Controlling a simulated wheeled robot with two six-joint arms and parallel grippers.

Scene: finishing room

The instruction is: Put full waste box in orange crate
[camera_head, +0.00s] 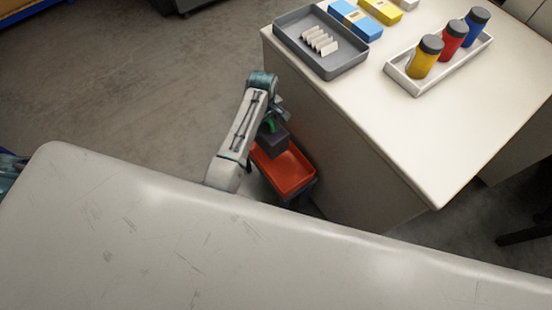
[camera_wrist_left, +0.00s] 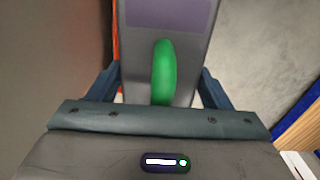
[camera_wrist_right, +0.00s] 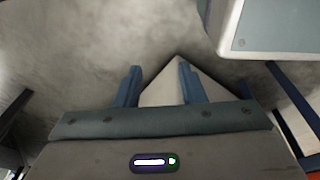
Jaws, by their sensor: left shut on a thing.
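The waste box (camera_head: 273,141) is dark grey with a green handle (camera_wrist_left: 164,72). My left gripper (camera_head: 271,119) is shut on it, and the fingers flank the handle in the left wrist view. The orange crate (camera_head: 290,172) is low beside the white-topped cabinet. In the head view the box overlaps the crate's upper left part; whether it touches the crate I cannot tell. The box's contents are not visible. My right gripper (camera_wrist_right: 160,83) shows in the right wrist view, with its fingers apart and a pale surface beyond them.
The cabinet (camera_head: 370,165) rises right beside the crate. On top are a grey tray (camera_head: 350,69) with pale pieces, blue and yellow boxes, and a white tray (camera_head: 400,82) with three jars. A pale scratched surface (camera_head: 150,240) fills the front. The floor at left is clear.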

